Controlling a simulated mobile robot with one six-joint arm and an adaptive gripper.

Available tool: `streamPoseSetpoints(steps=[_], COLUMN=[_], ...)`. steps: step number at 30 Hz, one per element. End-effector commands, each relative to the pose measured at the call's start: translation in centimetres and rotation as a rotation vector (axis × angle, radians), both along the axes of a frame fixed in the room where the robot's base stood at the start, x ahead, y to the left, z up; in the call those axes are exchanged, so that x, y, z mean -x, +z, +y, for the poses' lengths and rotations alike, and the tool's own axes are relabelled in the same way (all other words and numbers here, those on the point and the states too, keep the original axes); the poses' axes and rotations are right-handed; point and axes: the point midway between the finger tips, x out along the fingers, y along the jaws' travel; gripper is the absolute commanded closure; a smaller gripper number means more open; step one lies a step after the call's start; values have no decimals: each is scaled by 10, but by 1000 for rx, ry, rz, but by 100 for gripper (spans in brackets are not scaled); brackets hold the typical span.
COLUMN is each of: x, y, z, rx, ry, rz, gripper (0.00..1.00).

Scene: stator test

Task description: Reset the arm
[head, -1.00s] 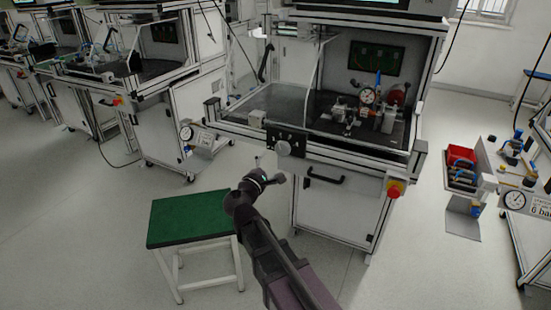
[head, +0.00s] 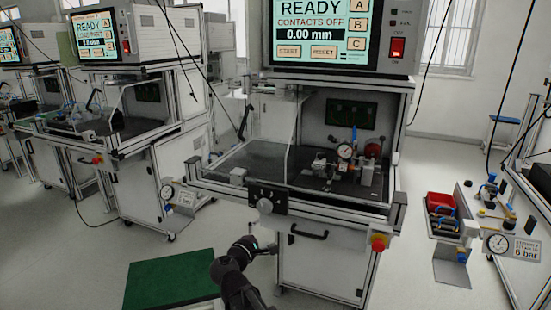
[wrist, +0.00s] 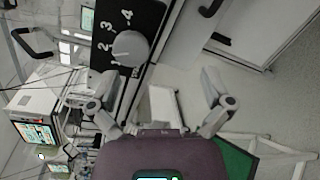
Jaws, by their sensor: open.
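My arm reaches up from the bottom of the head view, with my gripper (head: 266,246) in front of the test station (head: 320,270), below its front edge. In the wrist view my gripper (wrist: 160,88) has its two fingers spread wide, with nothing held between them. The station's round grey knob (head: 264,206) sits on a black panel just above my gripper in the head view. In the wrist view the knob (wrist: 131,47) and its numbered black panel lie beyond the fingers, apart from them.
A green-topped stool (head: 165,280) stands left of my arm. A black door handle (head: 308,234) and a red-yellow emergency button (head: 378,243) are on the station's front. The screen (head: 322,32) reads READY, CONTACTS OFF, 0.00 mm. A red bin (head: 440,203) is at right.

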Motion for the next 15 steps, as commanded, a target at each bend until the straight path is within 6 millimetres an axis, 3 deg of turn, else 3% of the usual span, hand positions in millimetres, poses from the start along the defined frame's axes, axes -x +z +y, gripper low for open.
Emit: streamPoseSetpoints(steps=[9, 15], x=[13, 37], y=[-58, -97], z=[-107, -162], rx=[-386, -650], ry=[-300, -520], rz=[139, 227], gripper=[0, 0])
